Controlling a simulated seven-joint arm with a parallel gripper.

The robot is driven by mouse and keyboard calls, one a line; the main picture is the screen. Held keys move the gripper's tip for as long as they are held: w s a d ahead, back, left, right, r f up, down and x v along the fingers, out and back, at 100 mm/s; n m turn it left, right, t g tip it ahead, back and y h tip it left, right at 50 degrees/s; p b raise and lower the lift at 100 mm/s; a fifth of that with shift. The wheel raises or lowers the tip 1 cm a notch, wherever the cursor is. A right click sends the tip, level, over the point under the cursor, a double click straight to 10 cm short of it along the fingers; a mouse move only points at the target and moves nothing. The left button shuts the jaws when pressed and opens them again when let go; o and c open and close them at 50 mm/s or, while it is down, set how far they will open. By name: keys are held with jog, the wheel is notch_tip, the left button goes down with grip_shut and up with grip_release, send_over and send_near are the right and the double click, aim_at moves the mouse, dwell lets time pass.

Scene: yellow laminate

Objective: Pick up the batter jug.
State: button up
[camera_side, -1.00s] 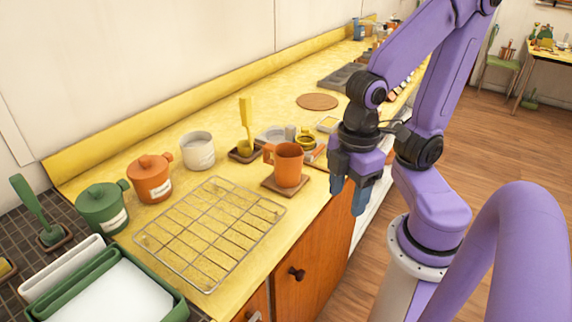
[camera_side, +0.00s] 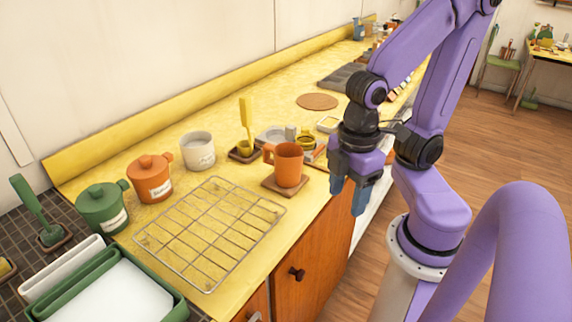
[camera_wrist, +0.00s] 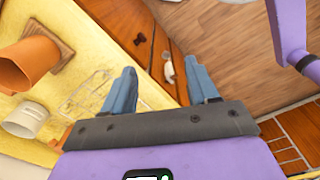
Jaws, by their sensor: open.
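An orange jug (camera_side: 287,163) with a handle on its left side, which I take for the batter jug, stands upright on a small brown square coaster (camera_side: 271,184) near the counter's front edge. It also shows at the left edge of the wrist view (camera_wrist: 28,62), partly cut off. My gripper (camera_side: 348,196) is to the right of the jug in the side view, pointing down past the counter's front edge. Its two blue fingers are apart with nothing between them, as the wrist view (camera_wrist: 163,82) shows. It does not touch the jug.
A wire rack (camera_side: 210,232) lies left of the jug. Behind are a white pot (camera_side: 198,151), an orange lidded pot (camera_side: 150,178) and a yellow brush-like tool (camera_side: 246,122) in a holder. Small dishes (camera_side: 305,141) crowd the counter behind the jug.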

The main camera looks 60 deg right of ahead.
dwell(0.3)
jog(key=shift+o, duration=1.2)
